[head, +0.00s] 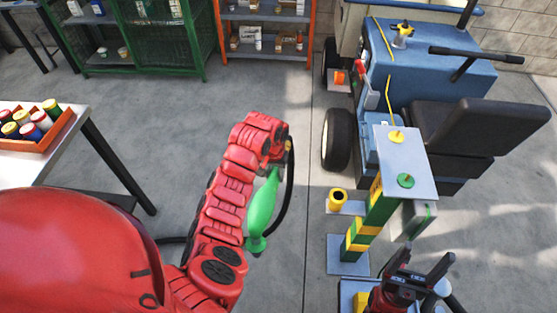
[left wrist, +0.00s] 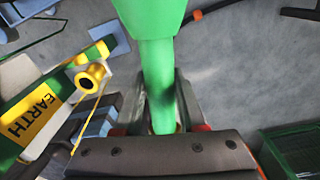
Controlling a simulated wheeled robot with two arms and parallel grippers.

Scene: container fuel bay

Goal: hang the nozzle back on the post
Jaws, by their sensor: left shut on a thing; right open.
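The green nozzle (head: 262,205) hangs below my left gripper (head: 277,160) in the head view, with a black hose looping beside it. In the left wrist view the nozzle (left wrist: 157,70) stands between the two fingers, which are shut on it. The green and yellow striped post (head: 378,212) stands to the right, apart from the nozzle. A yellow round holder with a dark opening (head: 338,198) is at the post's left side; it also shows in the left wrist view (left wrist: 92,76). My right gripper (head: 424,264) is open and empty in front of the post.
A grey plate (head: 385,143) with yellow and green knobs tops the post. A blue vehicle with a black seat (head: 480,115) stands behind it. A table with a bin of coloured cans (head: 38,125) is at left. Shelves stand at the back; the middle floor is clear.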

